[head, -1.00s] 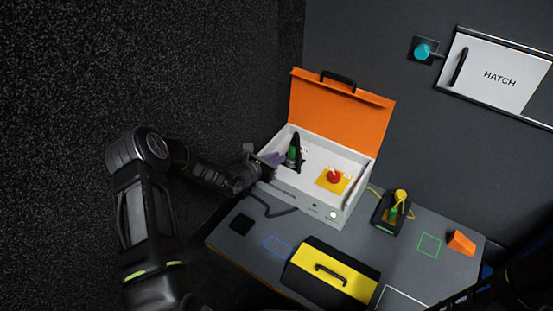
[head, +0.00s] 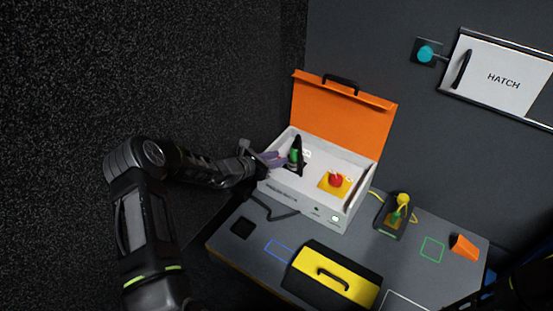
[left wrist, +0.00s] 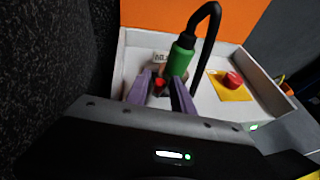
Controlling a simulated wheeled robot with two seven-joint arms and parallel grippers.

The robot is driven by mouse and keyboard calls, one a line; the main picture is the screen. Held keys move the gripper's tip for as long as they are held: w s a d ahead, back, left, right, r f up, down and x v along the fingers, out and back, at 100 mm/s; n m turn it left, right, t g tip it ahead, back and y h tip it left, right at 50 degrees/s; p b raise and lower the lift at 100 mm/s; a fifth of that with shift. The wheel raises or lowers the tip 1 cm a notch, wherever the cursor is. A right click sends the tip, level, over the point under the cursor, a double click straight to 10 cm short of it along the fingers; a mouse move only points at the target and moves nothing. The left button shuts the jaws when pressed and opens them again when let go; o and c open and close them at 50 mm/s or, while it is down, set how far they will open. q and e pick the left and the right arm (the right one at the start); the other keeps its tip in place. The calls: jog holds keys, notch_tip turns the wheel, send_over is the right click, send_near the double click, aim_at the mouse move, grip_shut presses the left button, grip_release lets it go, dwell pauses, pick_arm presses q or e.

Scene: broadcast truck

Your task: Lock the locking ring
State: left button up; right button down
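A green plug-like cylinder, apparently the locking ring (head: 294,156), stands in the left part of the open white case (head: 346,217). In the left wrist view the green ring (left wrist: 178,60) is slightly tilted, with a black cable curving up from its top. A small red part (left wrist: 160,84) shows beside its lower end. My left gripper (head: 275,159) reaches over the case's left wall. Its purple fingers are apart, with the fingertips (left wrist: 161,88) close to the ring's lower part. I cannot tell whether they touch it. Only part of my right arm shows at the lower right.
The case's orange lid (head: 342,108) stands open behind. A red button (head: 336,180) on a yellow plate sits right of the ring. A yellow-topped toolbox (head: 331,275), a yellow-knobbed device (head: 398,212) and an orange wedge (head: 464,247) are on the table.

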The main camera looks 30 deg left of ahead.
pick_arm(q)
jog(key=shift+o, duration=0.6)
jog(key=shift+s, duration=0.1)
